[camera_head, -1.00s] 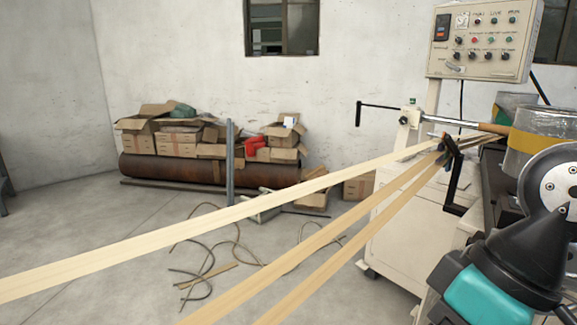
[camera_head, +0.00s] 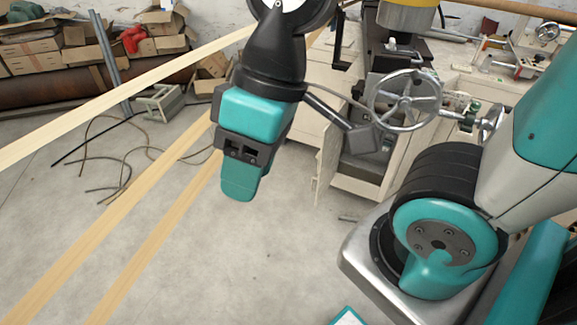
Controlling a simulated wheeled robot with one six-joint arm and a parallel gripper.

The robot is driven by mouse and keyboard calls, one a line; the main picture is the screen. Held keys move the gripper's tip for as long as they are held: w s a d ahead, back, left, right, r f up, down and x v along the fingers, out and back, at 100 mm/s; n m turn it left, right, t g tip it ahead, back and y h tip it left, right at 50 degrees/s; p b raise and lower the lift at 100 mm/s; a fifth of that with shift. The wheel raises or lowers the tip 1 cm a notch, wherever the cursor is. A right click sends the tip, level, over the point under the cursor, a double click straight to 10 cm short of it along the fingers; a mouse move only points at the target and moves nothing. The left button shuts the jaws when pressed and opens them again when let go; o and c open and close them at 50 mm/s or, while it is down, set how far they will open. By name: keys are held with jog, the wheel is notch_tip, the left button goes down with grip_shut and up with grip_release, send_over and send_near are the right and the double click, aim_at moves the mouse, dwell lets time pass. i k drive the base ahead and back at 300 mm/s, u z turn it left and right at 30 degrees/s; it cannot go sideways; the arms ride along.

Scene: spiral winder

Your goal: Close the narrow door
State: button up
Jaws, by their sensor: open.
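The narrow door (camera_head: 327,165) is a cream panel on the front of the machine cabinet (camera_head: 300,118). It stands open, swung out toward me and seen nearly edge-on, beside an open compartment (camera_head: 357,168). My gripper (camera_head: 241,180) hangs to the left of the door, fingers pointing down, apart from it. It is open and seems to hold nothing; one finger largely covers the other from this side.
A spoked handwheel (camera_head: 404,101) juts out at the right of the compartment. Long pale strips (camera_head: 150,190) cross the left side at an angle. Loose cords (camera_head: 112,160) lie on the floor. Cardboard boxes (camera_head: 30,50) stand at the back left. The floor before the door is clear.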

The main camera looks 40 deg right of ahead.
aim_at(328, 157)
jog(key=u, duration=0.55)
jog(key=i, duration=1.65)
jog(key=z, duration=2.95)
jog(key=k, duration=0.35)
jog(key=u, duration=0.6)
jog(key=i, duration=0.3)
jog(key=u, duration=0.15)
